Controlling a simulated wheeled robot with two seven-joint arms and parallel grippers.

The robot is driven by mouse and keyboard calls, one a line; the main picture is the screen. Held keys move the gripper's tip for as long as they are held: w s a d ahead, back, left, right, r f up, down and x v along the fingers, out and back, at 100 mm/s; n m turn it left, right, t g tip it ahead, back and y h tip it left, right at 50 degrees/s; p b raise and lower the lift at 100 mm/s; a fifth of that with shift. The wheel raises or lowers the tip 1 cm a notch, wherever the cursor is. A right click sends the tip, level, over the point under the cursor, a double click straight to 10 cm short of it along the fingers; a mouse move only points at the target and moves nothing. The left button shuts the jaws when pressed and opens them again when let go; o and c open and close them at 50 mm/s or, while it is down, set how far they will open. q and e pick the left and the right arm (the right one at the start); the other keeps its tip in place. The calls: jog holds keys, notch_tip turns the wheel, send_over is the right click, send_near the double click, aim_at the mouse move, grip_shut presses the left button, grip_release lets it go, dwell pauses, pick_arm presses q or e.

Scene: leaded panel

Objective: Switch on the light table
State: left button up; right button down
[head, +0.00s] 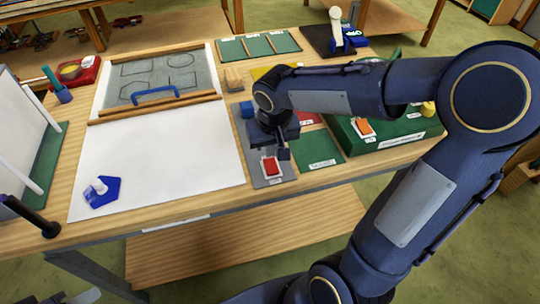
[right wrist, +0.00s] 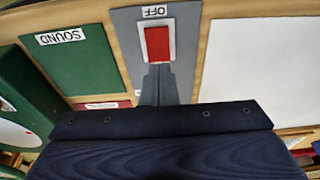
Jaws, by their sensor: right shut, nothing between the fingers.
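A red rocker switch (head: 271,165) sits on a grey plate (head: 262,183) to the right of a large white panel (head: 165,150), which looks like the light table's top. In the right wrist view the switch (right wrist: 157,45) has a label reading OFF (right wrist: 155,12) beside it. My right gripper (head: 284,154) is shut and empty, just beside the switch in the head view. In the right wrist view its fingertips (right wrist: 158,68) lie close to the switch's near edge; I cannot tell whether they touch.
A green panel labelled SOUND (right wrist: 72,58) lies beside the grey plate. A green box (head: 400,142) with an orange switch (head: 365,127) stands to the right. A blue tape dispenser (head: 102,191) is on the white panel, and a blue handle (head: 156,95) lies farther back.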

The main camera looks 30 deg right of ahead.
aim_at(269, 162)
jog(key=shift+w+d+f, duration=0.1)
jog(key=shift+w+f, duration=0.1)
jog(key=shift+f, duration=0.9)
jog(key=shift+w+d+f, duration=0.1)
jog(key=shift+w+f, duration=0.1)
jog(key=shift+f, duration=0.9)
